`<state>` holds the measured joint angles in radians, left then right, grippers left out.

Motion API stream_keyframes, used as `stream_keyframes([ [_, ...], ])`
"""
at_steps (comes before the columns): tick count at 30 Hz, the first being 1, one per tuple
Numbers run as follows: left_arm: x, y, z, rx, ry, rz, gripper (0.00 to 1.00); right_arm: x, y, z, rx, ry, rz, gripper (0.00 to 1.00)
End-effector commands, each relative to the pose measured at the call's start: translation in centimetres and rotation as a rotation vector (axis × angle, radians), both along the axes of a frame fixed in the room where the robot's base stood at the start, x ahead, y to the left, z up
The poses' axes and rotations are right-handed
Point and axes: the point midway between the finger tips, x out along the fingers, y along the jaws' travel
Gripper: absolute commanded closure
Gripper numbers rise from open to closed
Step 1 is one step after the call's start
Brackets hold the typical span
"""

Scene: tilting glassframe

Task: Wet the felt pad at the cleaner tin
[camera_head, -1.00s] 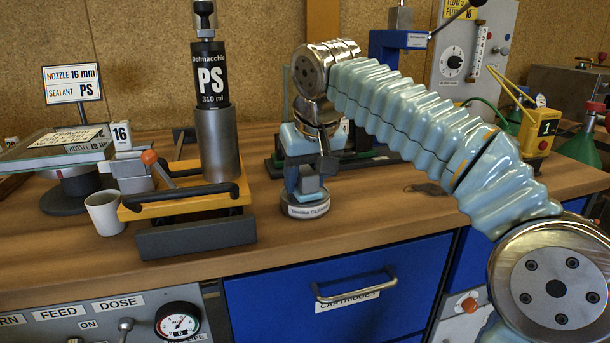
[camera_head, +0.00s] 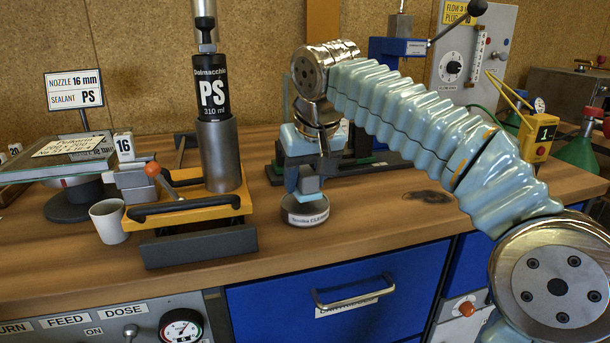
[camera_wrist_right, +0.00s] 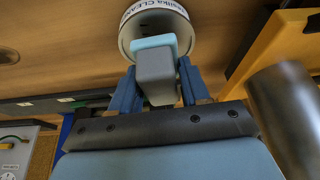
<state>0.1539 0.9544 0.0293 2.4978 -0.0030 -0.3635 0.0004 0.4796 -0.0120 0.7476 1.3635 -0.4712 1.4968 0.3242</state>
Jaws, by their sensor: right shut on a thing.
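My right gripper (camera_head: 306,184) points down over the cleaner tin (camera_head: 305,213), a low round grey tin with a white label. The gripper is shut on the felt pad (camera_head: 308,187), a grey block with a light blue end. In the right wrist view the felt pad (camera_wrist_right: 154,66) sits between the blue fingers of the gripper (camera_wrist_right: 157,84), its light blue end overlapping the open round top of the cleaner tin (camera_wrist_right: 157,20). The pad is at the tin's top; I cannot tell whether it touches inside. My left gripper is not in view.
Left of the tin stands an orange fixture (camera_head: 187,210) with a black PS cartridge (camera_head: 211,88) in a steel sleeve. A white cup (camera_head: 108,221) and a glass frame (camera_head: 60,155) lie further left. Dark equipment stands behind the arm. Bench right of the tin is mostly clear.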

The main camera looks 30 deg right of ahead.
Motion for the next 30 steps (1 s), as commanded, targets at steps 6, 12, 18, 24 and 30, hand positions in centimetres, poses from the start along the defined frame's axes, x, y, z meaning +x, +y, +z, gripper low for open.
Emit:
stream_keyframes([
  [6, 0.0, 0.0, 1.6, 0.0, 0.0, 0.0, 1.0, 0.0, 0.0, 2.3, 0.001, -0.001, 0.002, 0.78],
  [12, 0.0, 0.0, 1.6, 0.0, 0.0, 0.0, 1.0, 0.1, 0.1, 3.9, 0.0, -0.004, 0.003, 0.78],
  [18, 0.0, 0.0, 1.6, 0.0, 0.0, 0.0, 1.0, 0.0, 0.0, 5.1, 0.0, -0.004, 0.0, 0.78],
  [24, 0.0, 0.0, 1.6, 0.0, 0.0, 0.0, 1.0, 0.0, 0.0, 5.2, 0.0, -0.002, 0.0, 0.78],
  [30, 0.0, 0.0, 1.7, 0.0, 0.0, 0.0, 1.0, 0.0, 0.0, 5.2, 0.0, -0.003, 0.0, 0.78],
])
